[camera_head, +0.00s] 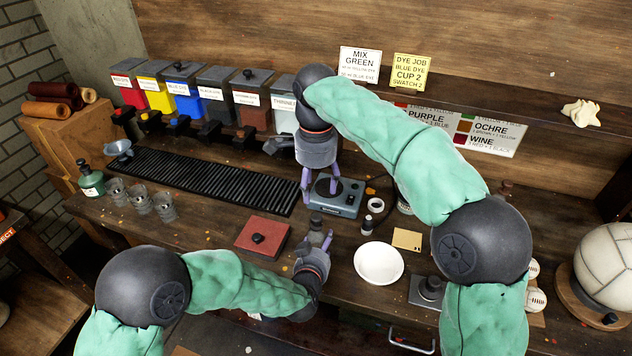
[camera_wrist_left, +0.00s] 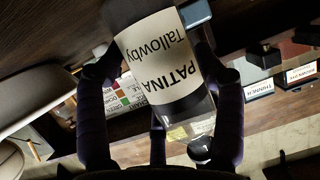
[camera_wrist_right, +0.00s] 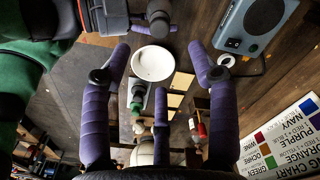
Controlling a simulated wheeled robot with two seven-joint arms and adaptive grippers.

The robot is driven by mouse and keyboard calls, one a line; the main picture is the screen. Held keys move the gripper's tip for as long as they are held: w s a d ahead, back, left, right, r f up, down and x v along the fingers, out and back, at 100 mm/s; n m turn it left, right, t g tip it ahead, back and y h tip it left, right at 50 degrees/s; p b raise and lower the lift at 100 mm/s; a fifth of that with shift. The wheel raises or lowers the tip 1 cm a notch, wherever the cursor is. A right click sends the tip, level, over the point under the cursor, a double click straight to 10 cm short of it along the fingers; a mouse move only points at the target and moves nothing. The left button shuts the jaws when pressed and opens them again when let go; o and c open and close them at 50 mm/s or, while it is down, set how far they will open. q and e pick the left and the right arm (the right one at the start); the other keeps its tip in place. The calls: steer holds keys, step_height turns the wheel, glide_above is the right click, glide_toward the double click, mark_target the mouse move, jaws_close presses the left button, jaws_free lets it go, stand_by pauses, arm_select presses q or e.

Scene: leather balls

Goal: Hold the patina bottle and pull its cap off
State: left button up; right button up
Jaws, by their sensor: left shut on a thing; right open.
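The patina bottle is clear glass with a cream label reading PATINA Tallowby, large in the left wrist view (camera_wrist_left: 165,60). Its dark cap (camera_wrist_left: 200,148) is on the end nearest the camera. My left gripper (camera_head: 318,238) is shut on the bottle, fingers on either side of it. In the head view the bottle (camera_head: 316,222) is small and dark, above the bench. My right gripper (camera_head: 319,198) is open and empty, pointing down just above and behind the bottle. In the right wrist view a dark round top (camera_wrist_right: 158,16), apparently the cap, lies beyond the open fingers, apart from them.
A blue-grey device (camera_head: 345,205) stands behind the bottle. A red slab (camera_head: 262,238) lies left. Cups (camera_head: 140,197) and a black ribbed mat (camera_head: 215,180) are farther left.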

mark_target(316, 216)
step_height(316, 216, down, 12)
steer(key=m, duration=0.5)
steer(key=shift+r, duration=0.15)
stand_by(0.4)
jaws_close()
steer(key=shift+r, duration=0.4)
stand_by(0.5)
steer(key=shift+r, duration=0.75)
